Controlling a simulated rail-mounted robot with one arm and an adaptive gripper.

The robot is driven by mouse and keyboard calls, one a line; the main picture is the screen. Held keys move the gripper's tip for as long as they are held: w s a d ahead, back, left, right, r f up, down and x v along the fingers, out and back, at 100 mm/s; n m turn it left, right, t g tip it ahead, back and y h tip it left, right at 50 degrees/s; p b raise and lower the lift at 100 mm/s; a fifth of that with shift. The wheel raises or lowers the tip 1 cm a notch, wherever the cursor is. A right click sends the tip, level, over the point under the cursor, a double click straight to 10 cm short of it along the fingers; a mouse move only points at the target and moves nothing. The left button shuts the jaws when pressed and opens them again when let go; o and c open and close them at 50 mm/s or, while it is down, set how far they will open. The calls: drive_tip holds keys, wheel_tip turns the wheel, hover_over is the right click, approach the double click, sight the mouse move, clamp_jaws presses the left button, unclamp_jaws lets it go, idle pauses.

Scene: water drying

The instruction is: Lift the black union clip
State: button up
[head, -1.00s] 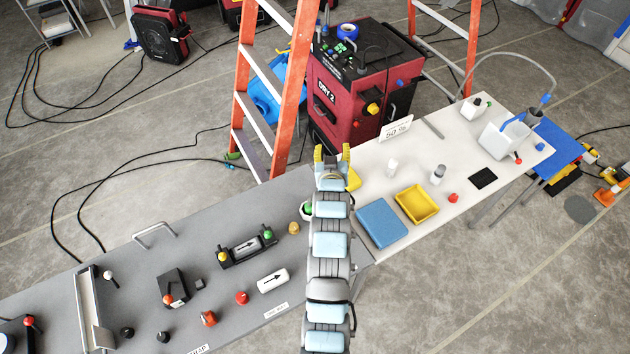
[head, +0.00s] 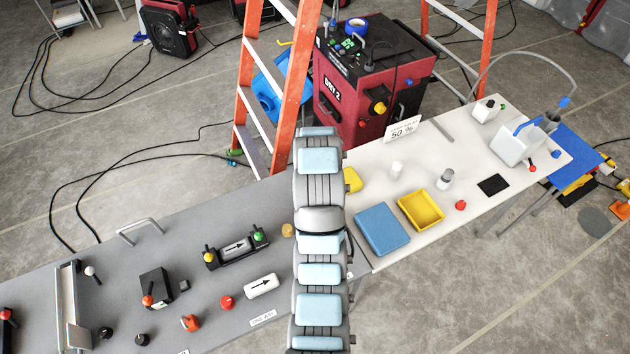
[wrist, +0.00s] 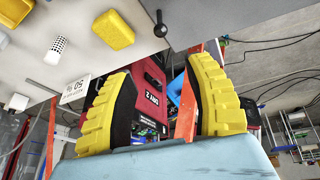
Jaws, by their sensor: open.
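I cannot tell for certain which black piece is the union clip. Two small black pieces, a left one (head: 106,332) and a right one (head: 141,339), stand on the grey table's near left part in the head view. In the wrist view, a small black ball-ended piece (wrist: 160,28) shows at the table edge, beyond the fingertips. My gripper (wrist: 165,92) is open, with its two yellow ribbed fingers wide apart and nothing visibly held between them. In the head view my arm hides the gripper.
The white table holds a blue pad (head: 380,226), a yellow tray (head: 428,220) and a sign (head: 402,129). An orange ladder (head: 290,90) and red dryer (head: 350,100) stand behind.

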drive_tip(key=shift+p+x, duration=0.7)
drive_tip(key=shift+x, duration=7.8)
drive_tip(key=shift+s+f, duration=0.15)
drive_tip(key=shift+f, duration=0.1)
clamp_jaws()
